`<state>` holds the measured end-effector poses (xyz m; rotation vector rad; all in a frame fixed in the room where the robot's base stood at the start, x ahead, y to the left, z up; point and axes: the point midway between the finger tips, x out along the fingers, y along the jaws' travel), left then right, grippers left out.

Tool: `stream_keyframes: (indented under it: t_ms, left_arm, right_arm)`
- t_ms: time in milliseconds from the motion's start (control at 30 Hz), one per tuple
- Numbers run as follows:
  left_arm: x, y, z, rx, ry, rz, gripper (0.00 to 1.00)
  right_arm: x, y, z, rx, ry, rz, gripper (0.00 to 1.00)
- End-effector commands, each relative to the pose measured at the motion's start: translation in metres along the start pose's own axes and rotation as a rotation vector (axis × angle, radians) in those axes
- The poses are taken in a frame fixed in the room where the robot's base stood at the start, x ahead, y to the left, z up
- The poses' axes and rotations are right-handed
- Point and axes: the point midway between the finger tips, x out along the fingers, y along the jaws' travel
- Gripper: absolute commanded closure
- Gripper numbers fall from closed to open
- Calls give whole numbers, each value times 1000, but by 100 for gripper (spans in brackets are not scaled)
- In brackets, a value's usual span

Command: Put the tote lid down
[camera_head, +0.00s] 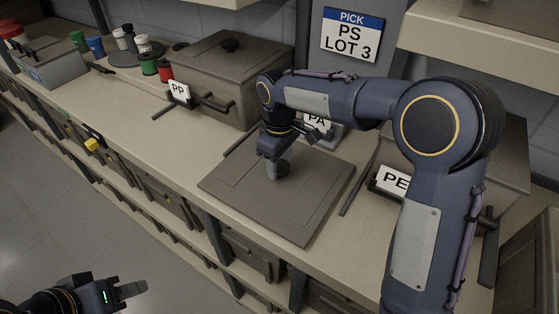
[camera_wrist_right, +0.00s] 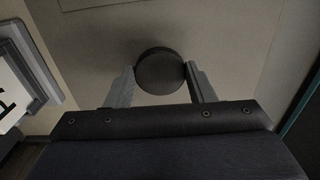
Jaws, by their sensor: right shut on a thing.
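The tote lid (camera_head: 300,205) is a flat grey-brown square panel with a dark round knob (camera_head: 283,168) at its middle. In the head view it lies level on or just above the bench top; I cannot tell whether it touches. My right gripper (camera_head: 279,170) comes down from above and is shut on the knob. In the right wrist view, the knob (camera_wrist_right: 160,71) sits between the two fingers (camera_wrist_right: 160,85). My left gripper (camera_head: 132,289) is low at the left, over the floor and away from the bench; its opening is not clear.
A lidded tote (camera_head: 225,75) marked PP stands behind and left of the lid. Another box marked PE (camera_head: 395,180) is at the right, partly behind my right arm. A PA sign (camera_head: 318,122) stands behind the lid. Bench (camera_head: 130,95) is clear at left, with spools and cups farther back.

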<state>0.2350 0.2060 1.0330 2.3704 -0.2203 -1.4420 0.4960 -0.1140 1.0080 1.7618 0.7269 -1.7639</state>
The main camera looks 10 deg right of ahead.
Motion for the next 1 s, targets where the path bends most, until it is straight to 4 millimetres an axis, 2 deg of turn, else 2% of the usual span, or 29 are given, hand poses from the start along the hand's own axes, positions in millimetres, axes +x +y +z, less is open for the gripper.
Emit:
stream_keyframes:
  t_ms: [367, 400, 533, 800, 900, 1000]
  left_arm:
    - [2, -1, 1, 0, 0, 0, 64]
    - [1, 0, 0, 0, 0, 0, 64]
    - [1, 0, 0, 0, 0, 0, 64]
    - [1, 0, 0, 0, 0, 0, 64]
    - [0, 0, 0, 0, 0, 0, 64]
    - [0, 0, 0, 0, 0, 0, 64]
  right_arm:
    - [4, 0, 0, 0, 1, 1, 96]
    - [4, 0, 0, 0, 1, 0, 46]
    - [3, 0, 0, 0, 1, 0, 29]
    - [2, 0, 0, 0, 1, 1, 29]
    - [-4, 0, -1, 0, 4, 2, 29]
    - [-19, 1, -1, 0, 6, 3, 29]
